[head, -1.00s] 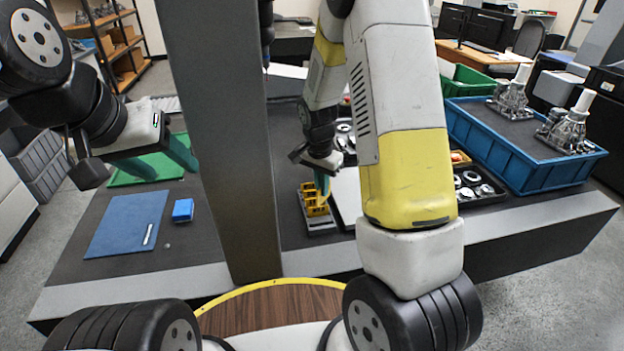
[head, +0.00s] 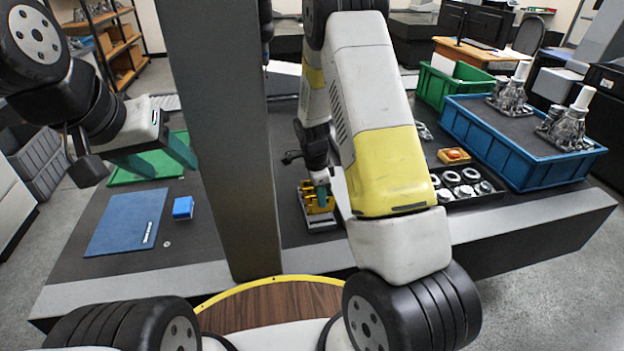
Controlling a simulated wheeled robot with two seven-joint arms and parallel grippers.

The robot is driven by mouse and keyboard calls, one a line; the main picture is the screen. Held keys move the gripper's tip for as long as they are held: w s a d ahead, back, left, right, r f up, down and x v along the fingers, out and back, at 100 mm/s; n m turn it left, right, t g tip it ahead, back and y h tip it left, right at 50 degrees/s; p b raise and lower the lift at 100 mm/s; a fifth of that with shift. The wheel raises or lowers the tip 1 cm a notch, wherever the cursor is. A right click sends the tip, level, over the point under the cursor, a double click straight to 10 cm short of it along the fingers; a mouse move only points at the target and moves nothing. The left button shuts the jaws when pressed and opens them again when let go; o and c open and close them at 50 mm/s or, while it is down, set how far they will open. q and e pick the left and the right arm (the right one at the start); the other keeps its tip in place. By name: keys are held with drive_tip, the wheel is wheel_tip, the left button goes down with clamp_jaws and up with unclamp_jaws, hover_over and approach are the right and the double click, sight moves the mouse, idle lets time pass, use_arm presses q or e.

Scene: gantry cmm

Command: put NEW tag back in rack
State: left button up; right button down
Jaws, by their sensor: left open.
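A small rack (head: 321,224) with yellow pieces (head: 312,201) in it stands on the dark table just right of the grey column. Which piece is the NEW tag is too small to tell. My left gripper (head: 166,161) is open and empty, above the table's left side near the green mat.
A blue mat (head: 120,222) with a small light-coloured strip, and a blue block (head: 183,208), lie left of the grey column (head: 222,150). A black tray of rings (head: 462,186), an orange tray (head: 454,156) and a blue crate (head: 520,150) are at right.

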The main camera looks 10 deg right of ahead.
sight(319, 212)
drive_tip(key=shift+a+f, duration=0.25)
drive_tip(key=shift+f, duration=0.75)
drive_tip(key=shift+f, duration=0.1)
drive_tip(key=shift+f, duration=0.75)
idle(1.3)
drive_tip(key=shift+f, duration=0.45)
drive_tip(key=shift+f, duration=0.2)
idle(0.4)
drive_tip(key=shift+f, duration=0.4)
drive_tip(key=c, duration=1.6)
unclamp_jaws()
